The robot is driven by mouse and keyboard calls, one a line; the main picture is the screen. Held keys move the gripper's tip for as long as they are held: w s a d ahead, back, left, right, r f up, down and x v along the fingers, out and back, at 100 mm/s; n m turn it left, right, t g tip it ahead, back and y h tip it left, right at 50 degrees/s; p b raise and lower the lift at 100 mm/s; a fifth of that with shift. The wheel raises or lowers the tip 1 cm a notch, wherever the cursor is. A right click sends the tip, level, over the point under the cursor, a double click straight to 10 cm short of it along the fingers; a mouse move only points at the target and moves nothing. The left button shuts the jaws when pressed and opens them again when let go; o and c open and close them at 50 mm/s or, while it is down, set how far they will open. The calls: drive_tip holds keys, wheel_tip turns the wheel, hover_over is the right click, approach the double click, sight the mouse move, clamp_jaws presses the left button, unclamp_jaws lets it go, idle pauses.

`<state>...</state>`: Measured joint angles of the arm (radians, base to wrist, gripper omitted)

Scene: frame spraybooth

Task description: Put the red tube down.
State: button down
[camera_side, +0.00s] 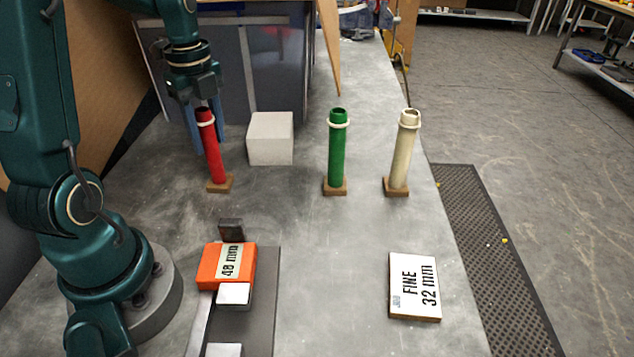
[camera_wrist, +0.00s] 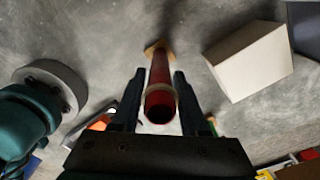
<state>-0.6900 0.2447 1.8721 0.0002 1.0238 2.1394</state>
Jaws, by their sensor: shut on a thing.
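The red tube (camera_side: 211,150) has a pale ring near its top and a small square wooden foot. It is nearly upright, leaning slightly in the side view. My gripper (camera_side: 206,142) comes down from above and is shut on the red tube. In the wrist view the tube (camera_wrist: 160,80) lies between the two fingers of my gripper (camera_wrist: 159,74), with its open end toward the camera. The foot (camera_wrist: 157,46) is at or very close to the grey table; I cannot tell whether it touches.
A white block (camera_side: 270,138) stands right of the red tube. A green tube (camera_side: 337,150) and a cream tube (camera_side: 403,152) stand farther right on wooden feet. In front are an orange "40 mm" block (camera_side: 212,267) and a "FINE 32 mm" sign (camera_side: 415,287). Table between is clear.

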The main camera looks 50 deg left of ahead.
drive_tip(key=shift+f, duration=0.15)
drive_tip(key=shift+c, duration=2.1)
unclamp_jaws()
